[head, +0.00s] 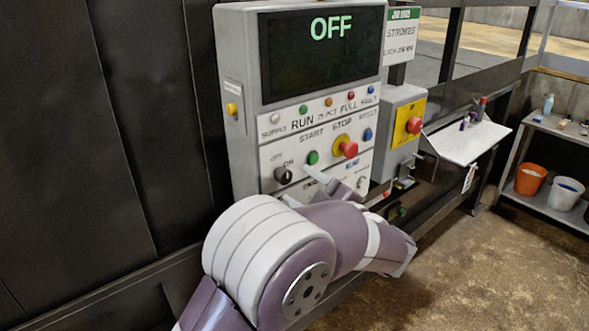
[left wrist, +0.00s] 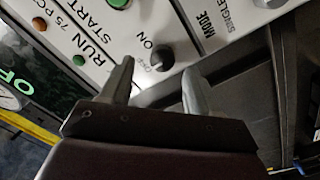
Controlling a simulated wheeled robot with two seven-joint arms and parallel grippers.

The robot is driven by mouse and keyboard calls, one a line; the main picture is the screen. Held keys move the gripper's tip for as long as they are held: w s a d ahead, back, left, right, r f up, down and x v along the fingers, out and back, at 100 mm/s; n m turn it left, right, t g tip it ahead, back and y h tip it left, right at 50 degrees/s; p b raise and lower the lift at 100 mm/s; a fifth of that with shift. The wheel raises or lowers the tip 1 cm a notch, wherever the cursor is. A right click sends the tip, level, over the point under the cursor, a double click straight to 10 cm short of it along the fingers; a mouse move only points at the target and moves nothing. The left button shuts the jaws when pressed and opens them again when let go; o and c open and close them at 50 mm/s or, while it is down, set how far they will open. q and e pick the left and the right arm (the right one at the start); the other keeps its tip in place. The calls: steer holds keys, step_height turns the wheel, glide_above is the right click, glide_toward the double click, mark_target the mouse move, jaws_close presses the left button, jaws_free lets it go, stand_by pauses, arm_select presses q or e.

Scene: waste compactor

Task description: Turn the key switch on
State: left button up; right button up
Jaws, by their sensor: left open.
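The key switch (head: 283,174) is a dark round knob at the lower left of the grey control panel (head: 240,130), by the labels OFF and ON. The display (head: 322,55) reads OFF in green. My left gripper (head: 304,187) is in front of the panel's lower part, just right of and below the switch. In the left wrist view, my left gripper (left wrist: 158,68) is open, and the key switch (left wrist: 160,57) appears between its two fingertips. I cannot tell whether either finger touches it. My right gripper is not in view.
The green start button (head: 313,157) and red stop button (head: 349,149) are close to the gripper. A yellow plate with a red emergency button (head: 413,125) is to the right. A white shelf (head: 467,141) and orange bucket (head: 530,179) stand farther right. The floor is clear.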

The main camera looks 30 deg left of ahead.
mark_target(287, 178)
arm_select(q)
steer(key=x, duration=0.2)
steer(key=p+x, duration=0.1)
steer(key=x, duration=0.1)
steer(key=shift+s+a+r, duration=0.1)
steer(key=shift+s+a, duration=0.25)
steer(key=shift+a, duration=0.2)
steer(key=shift+w+d, duration=0.25)
steer(key=shift+d, duration=0.05)
steer(key=shift+a, duration=0.15)
steer(key=c, duration=1)
steer(key=shift+c, duration=0.2)
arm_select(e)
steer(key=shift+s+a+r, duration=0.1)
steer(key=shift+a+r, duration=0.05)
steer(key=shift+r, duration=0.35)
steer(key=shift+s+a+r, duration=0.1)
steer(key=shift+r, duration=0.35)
